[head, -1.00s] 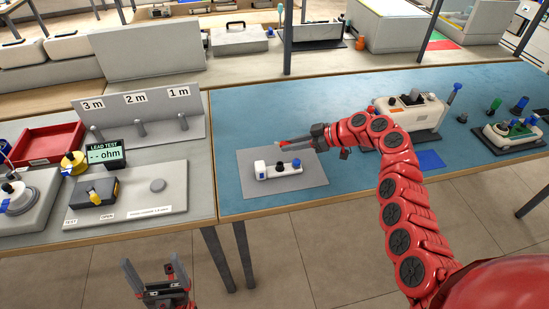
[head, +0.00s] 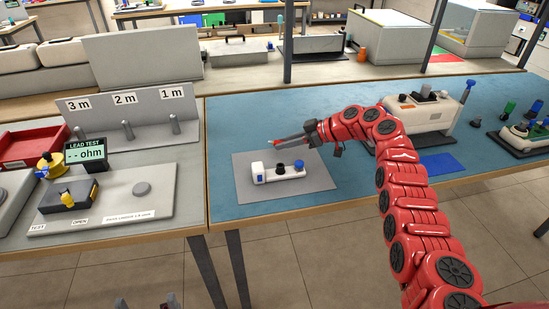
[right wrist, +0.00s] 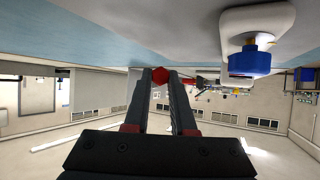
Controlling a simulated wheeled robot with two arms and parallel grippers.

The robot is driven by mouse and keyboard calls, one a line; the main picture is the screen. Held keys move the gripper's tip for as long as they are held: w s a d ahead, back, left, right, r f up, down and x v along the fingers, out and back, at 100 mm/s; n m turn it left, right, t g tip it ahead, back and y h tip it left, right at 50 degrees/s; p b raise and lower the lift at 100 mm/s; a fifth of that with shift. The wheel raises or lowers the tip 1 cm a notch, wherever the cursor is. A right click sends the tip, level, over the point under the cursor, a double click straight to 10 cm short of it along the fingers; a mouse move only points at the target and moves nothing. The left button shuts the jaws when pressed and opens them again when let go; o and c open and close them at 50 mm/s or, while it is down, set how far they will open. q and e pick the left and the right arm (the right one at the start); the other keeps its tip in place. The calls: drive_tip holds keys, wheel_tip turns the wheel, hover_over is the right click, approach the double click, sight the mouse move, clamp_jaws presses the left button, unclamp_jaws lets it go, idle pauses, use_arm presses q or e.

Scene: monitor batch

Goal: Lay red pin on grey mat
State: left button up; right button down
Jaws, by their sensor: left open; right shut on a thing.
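The red pin (right wrist: 160,75) is at the tips of my right gripper in the right wrist view, its red end showing between the fingers. In the head view my right gripper (head: 290,140) is shut on it, and only a small red bit shows. The gripper is over the far edge of the grey mat (head: 305,188), pointing left. A white device (head: 280,174) with a black knob and a blue knob stands on the mat. My left gripper (head: 146,304) is open, low at the bottom edge, with only its fingertips showing.
The mat lies on a blue bench top (head: 225,120). A larger white device (head: 425,112) and a blue mat (head: 437,163) are to the right. A lead tester (head: 85,155) stands on the left bench. The mat's front strip is bare.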

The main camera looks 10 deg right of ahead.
drive_tip(key=shift+f, duration=0.4)
drive_tip(key=shift+f, duration=0.15)
drive_tip(key=shift+f+b, duration=0.75)
drive_tip(key=shift+b, duration=0.1)
drive_tip(key=shift+f, duration=0.2)
drive_tip(key=c, duration=0.7)
unclamp_jaws()
drive_tip(key=shift+o, duration=0.2)
drive_tip(key=shift+r, duration=0.1)
drive_tip(key=v, duration=1.7)
drive_tip(key=shift+d, duration=0.15)
